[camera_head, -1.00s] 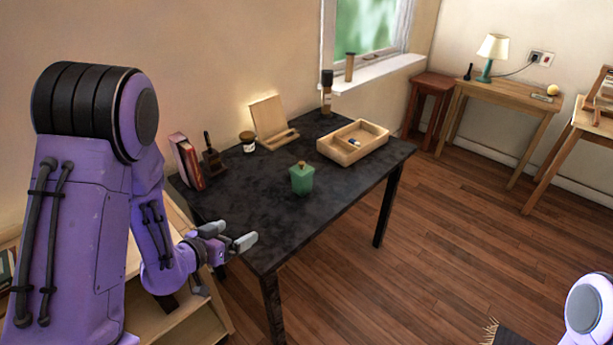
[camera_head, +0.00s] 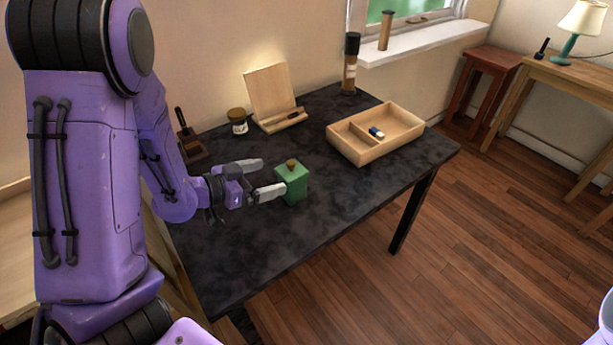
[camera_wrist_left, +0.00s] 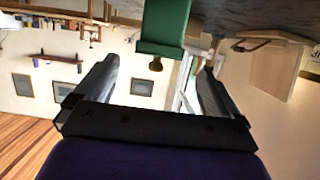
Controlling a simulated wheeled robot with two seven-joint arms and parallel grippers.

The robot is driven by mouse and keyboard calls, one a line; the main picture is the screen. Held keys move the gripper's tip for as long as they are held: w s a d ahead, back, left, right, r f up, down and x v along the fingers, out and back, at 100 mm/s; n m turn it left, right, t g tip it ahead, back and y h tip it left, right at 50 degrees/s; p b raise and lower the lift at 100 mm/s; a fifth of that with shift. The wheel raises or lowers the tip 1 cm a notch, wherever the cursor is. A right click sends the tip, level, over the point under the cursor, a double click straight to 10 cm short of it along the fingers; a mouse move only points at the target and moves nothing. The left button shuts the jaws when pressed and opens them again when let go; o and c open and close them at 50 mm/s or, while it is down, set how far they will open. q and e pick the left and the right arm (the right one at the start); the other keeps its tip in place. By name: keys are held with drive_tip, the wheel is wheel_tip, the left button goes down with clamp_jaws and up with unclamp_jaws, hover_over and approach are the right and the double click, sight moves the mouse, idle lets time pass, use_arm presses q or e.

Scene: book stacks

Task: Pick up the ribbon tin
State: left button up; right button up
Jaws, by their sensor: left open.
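The ribbon tin, which I take to be the green box with a brown knob on its lid (camera_head: 291,184), stands upright on the dark table (camera_head: 245,255). My left gripper (camera_head: 266,177) is open and empty, just left of the tin, with its fingers pointing at it. In the left wrist view the picture is upside down, and the tin (camera_wrist_left: 163,25) hangs at the top centre. Its knob lies around the gap between the fingers of the gripper (camera_wrist_left: 158,68). I cannot tell whether a finger touches the tin. My right gripper is out of view.
An open wooden tray (camera_head: 375,150) with a small blue-and-white item stands right of the tin. The table's front part is bare.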

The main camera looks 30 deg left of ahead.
sight(290, 171)
use_arm(q)
drive_tip(key=x, duration=1)
drive_tip(key=shift+d, duration=0.15)
drive_tip(key=shift+r, duration=0.1)
drive_tip(key=c, duration=1.1)
